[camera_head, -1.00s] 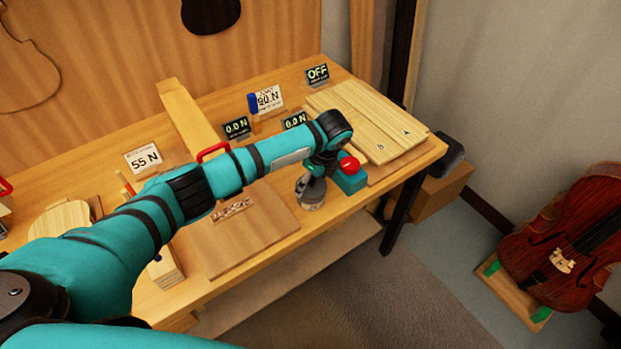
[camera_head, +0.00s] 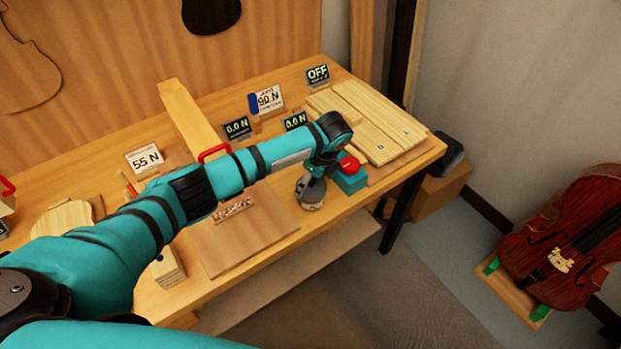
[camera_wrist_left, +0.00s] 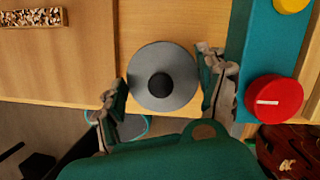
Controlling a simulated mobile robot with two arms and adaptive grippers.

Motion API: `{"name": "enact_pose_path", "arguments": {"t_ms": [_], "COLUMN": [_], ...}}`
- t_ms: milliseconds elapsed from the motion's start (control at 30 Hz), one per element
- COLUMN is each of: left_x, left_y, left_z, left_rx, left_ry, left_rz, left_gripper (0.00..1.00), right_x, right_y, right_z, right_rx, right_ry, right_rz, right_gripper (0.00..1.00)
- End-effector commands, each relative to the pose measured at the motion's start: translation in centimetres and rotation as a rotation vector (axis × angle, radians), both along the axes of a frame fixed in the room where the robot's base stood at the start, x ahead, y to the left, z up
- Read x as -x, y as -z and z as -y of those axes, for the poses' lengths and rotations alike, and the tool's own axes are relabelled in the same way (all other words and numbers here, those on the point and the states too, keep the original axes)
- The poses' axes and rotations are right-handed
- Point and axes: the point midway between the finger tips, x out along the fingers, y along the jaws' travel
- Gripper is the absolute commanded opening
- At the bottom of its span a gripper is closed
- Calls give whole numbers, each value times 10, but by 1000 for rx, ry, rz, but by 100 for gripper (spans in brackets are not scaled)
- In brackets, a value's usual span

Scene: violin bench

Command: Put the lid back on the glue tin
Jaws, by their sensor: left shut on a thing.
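My left gripper (camera_head: 312,188) points down near the bench's front edge, beside a teal box. In the left wrist view, the lid (camera_wrist_left: 182,65) is a round grey disc with a dark knob in its middle. It sits between the two fingers of my left gripper, which is shut on it. In the head view a small grey round thing (camera_head: 309,205) shows under the fingers, partly hidden by them. I cannot tell there how much of it is the lid and how much the glue tin. My right gripper is not in view.
A flat wooden board (camera_head: 240,238) lies to the left. Pale planks (camera_head: 362,118) and small number displays (camera_head: 237,128) are behind. A violin (camera_head: 570,240) stands off the bench.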

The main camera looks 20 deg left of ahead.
Motion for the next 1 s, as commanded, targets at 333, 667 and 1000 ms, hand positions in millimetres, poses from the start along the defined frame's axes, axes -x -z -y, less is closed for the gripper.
{"name": "enact_pose_path", "arguments": {"t_ms": [333,667,1000], "left_x": [0,0,0], "left_y": [1,1,1], "left_z": [0,0,1], "left_rx": [0,1,1], "left_ry": [0,0,0], "left_rz": [0,0,1], "left_gripper": [52,52,52], "right_x": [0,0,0], "right_y": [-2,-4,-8], "right_z": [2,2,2], "right_rx": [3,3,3], "right_ry": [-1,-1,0], "right_rz": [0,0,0], "right_gripper": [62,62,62]}}
